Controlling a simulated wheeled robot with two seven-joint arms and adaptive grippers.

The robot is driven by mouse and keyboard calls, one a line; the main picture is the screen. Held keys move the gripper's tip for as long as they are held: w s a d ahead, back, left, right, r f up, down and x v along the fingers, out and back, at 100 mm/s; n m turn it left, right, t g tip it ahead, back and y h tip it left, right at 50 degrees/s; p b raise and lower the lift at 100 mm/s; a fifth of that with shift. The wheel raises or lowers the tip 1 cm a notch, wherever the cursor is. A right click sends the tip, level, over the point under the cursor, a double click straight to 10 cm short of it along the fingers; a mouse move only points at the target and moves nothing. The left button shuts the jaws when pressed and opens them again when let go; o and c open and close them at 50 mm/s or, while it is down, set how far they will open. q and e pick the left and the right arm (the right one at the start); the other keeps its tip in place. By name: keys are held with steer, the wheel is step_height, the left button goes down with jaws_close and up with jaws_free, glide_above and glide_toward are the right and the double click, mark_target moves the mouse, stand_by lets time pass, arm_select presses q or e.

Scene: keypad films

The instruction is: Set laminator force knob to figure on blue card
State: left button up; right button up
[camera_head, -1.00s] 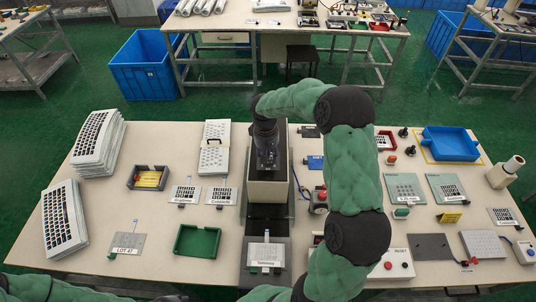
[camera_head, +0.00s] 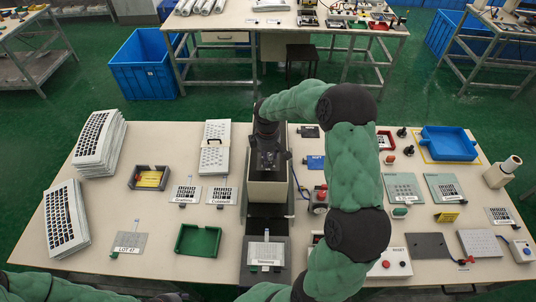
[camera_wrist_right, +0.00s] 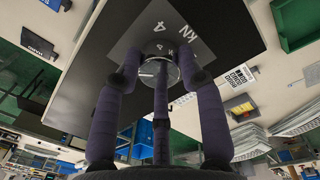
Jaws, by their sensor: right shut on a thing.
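The laminator (camera_head: 268,190) stands in the middle of the table, with a dark top. In the right wrist view its force knob (camera_wrist_right: 158,72) is a round metallic knob on a grey scale plate (camera_wrist_right: 185,42) marked "KN" and "4"; other figures are partly hidden. My right gripper (camera_head: 267,158) is over the laminator's top, and in the wrist view its fingers (camera_wrist_right: 160,75) are closed around the knob. The knob's pointer cannot be made out. My left gripper's fingers are not visible.
A green tray (camera_head: 198,240) and an open grey box (camera_head: 149,178) lie to the left. Stacks of keypad sheets (camera_head: 97,145) stand at the far left. A blue tray (camera_head: 449,144) is at the back right. My right arm covers part of the table right of the laminator.

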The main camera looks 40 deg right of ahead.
steer(key=shift+f+n, duration=0.15)
steer(key=shift+n, duration=0.35)
steer(key=o, duration=1.1)
steer(key=shift+o, duration=0.2)
steer(key=shift+r, duration=0.4)
step_height(320, 180, up, 11)
steer(key=shift+s+a+r, duration=0.15)
steer(key=shift+s+a, duration=0.1)
steer(key=shift+a, duration=0.05)
